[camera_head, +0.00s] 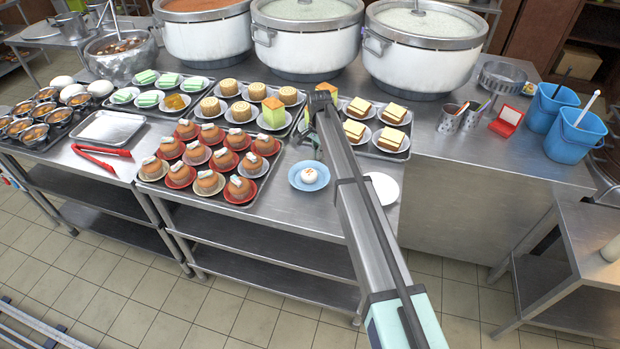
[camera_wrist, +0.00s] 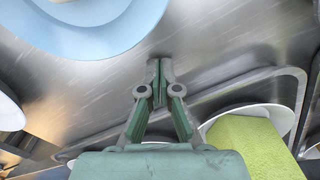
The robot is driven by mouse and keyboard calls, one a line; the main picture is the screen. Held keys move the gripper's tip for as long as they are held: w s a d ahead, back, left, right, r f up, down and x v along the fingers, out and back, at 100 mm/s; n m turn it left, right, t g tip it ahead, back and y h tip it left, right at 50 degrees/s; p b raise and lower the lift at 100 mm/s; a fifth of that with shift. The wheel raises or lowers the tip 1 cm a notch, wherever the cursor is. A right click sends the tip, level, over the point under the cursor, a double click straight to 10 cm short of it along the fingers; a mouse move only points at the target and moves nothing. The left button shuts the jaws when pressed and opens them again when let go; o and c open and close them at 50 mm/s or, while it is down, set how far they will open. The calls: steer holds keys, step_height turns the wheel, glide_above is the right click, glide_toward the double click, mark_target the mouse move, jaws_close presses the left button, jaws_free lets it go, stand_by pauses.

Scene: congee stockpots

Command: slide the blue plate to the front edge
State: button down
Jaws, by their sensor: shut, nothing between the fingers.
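The blue plate (camera_head: 297,183) lies on the steel counter near its front edge, with a white bun (camera_head: 309,175) on it. In the wrist view the blue plate (camera_wrist: 140,30) fills the top left, partly cut off by the frame. My gripper (camera_wrist: 160,74) is shut and empty, its fingertips low over the bare metal and a visible gap away from the plate's rim. In the head view my gripper (camera_head: 312,140) is behind the plate, on its far side, partly hidden by my arm.
A tray of cakes on red and white plates (camera_head: 205,168) stands left of the blue plate. A white plate (camera_head: 382,188) lies to the right. A tray of layered sandwiches (camera_head: 377,148) and a green-yellow cake (camera_head: 273,112) are behind. Bare counter lies in front of the blue plate.

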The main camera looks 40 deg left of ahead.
mark_target(310, 170)
steer(key=shift+s, duration=0.1)
steer(key=shift+s+d, duration=0.9)
steer(key=shift+s, duration=0.95)
steer(key=shift+s+d, duration=0.85)
steer(key=shift+s, duration=1.05)
steer(key=shift+s+d, duration=0.9)
steer(key=shift+s, duration=0.95)
steer(key=shift+w+a, duration=0.1)
steer(key=shift+w, duration=0.05)
steer(key=shift+w+a+p, duration=0.3)
steer(key=shift+w+a, duration=0.05)
steer(key=shift+w, duration=0.45)
steer(key=shift+r, duration=0.15)
steer(key=shift+r+p, duration=2.25)
steer(key=shift+r, duration=2.65)
